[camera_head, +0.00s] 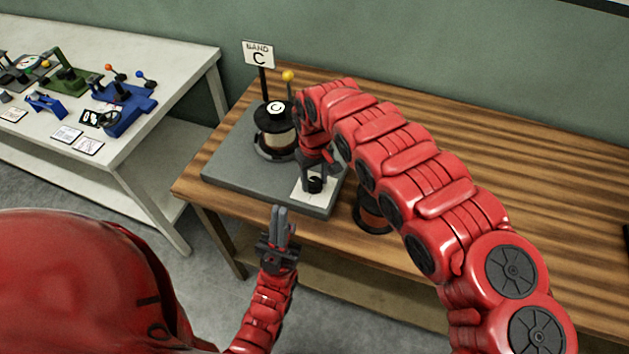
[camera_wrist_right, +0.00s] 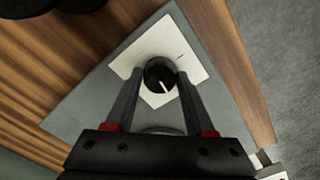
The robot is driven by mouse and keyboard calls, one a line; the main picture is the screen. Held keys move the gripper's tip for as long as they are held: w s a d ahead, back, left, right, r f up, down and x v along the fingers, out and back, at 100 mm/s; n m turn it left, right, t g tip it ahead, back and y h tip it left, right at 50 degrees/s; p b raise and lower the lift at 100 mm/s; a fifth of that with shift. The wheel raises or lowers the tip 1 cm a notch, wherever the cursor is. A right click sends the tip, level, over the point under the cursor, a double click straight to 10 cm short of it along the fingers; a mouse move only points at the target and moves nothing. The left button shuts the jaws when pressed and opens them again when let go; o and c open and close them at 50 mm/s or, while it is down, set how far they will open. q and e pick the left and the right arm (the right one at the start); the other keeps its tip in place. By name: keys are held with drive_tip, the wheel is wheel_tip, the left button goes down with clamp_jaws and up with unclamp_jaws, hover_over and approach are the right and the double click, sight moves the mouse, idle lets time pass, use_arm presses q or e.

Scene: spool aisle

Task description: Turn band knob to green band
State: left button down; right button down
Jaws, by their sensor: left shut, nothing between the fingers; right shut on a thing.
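The band knob (camera_wrist_right: 159,76) is a round black dial with a white pointer line, on a white plate (camera_wrist_right: 200,66) with a small dark tick mark. In the right wrist view my right gripper (camera_wrist_right: 160,82) has its fingers on either side of the knob, shut on it. In the head view the knob (camera_head: 315,185) shows under my right gripper (camera_head: 313,180) at the front of the grey base (camera_head: 235,170). My left gripper (camera_head: 279,212) is shut and empty, in front of the base's front edge. I cannot make out any green band.
A black-topped spool (camera_head: 275,125) labelled C stands on the base, with a "BAND C" sign (camera_head: 258,55) behind it. Another dark spool (camera_head: 372,215) stands right of the base, partly behind my right arm. A white table (camera_head: 170,75) with coloured devices is at left.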

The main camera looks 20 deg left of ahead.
sight(315, 181)
drive_tip(key=m+b, duration=0.1)
drive_tip(key=m, duration=0.2)
drive_tip(key=shift+f+b, duration=0.1)
drive_tip(key=shift+b, duration=0.2)
drive_tip(key=shift+m+b, duration=0.6)
drive_tip(key=shift+m, duration=0.6)
drive_tip(key=shift+c, duration=1.3)
unclamp_jaws()
wheel_tip(315, 181, up, 7)
drive_tip(key=shift+w+f+p, duration=0.1)
drive_tip(key=shift+p, duration=0.2)
wheel_tip(315, 181, up, 11)
drive_tip(key=b, duration=0.1)
drive_tip(key=shift+b, duration=0.4)
